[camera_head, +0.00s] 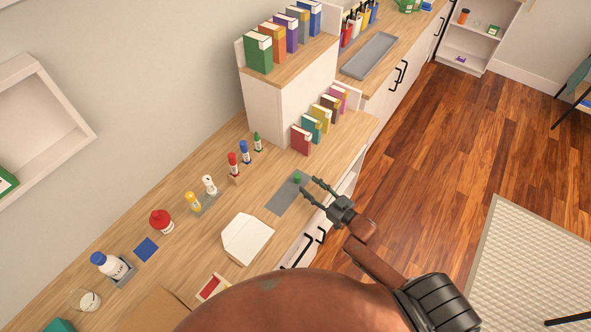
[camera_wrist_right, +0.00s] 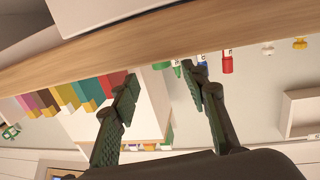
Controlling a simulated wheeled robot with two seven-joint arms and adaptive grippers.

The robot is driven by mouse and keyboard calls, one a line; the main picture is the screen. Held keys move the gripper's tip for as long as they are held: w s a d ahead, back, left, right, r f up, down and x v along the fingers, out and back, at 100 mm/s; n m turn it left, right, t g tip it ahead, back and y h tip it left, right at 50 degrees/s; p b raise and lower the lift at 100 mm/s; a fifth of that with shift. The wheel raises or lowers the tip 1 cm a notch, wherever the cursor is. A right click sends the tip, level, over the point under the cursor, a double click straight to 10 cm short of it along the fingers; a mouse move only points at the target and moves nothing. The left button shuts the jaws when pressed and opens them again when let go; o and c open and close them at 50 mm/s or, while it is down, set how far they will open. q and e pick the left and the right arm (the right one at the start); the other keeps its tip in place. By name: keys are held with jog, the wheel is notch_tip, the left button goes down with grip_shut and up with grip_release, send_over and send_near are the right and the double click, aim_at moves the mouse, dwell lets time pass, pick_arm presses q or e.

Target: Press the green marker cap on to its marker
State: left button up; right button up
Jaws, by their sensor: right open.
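The small green cap (camera_head: 297,177) sits on a grey mat (camera_head: 284,199) near the desk's front edge. In the right wrist view a small green piece, which looks like the cap (camera_wrist_right: 161,65), shows between the fingertips. The green marker (camera_head: 257,140) stands upright at the back of the desk, at the end of the marker row. My right gripper (camera_head: 308,185) is open beside the cap, its fingers pointing towards it; it also shows in the right wrist view (camera_wrist_right: 160,75). Contact cannot be told. My left gripper is out of view.
A blue marker (camera_head: 244,151) and a red marker (camera_head: 233,164) stand beside the green one. A white box (camera_head: 246,239) lies left of the mat. Small coloured books (camera_head: 301,140) stand behind it, before a raised shelf unit. The desk between mat and markers is clear.

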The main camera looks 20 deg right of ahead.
aim_at(300, 178)
jog(key=shift+x, duration=2.2)
jog(key=shift+p+x, duration=0.3)
jog(key=shift+x, duration=0.9)
jog(key=shift+w+a, duration=0.2)
jog(key=shift+w, duration=0.15)
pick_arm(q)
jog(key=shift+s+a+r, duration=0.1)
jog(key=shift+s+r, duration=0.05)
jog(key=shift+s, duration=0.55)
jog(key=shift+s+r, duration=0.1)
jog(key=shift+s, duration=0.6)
pick_arm(e)
jog(key=c, duration=0.8)
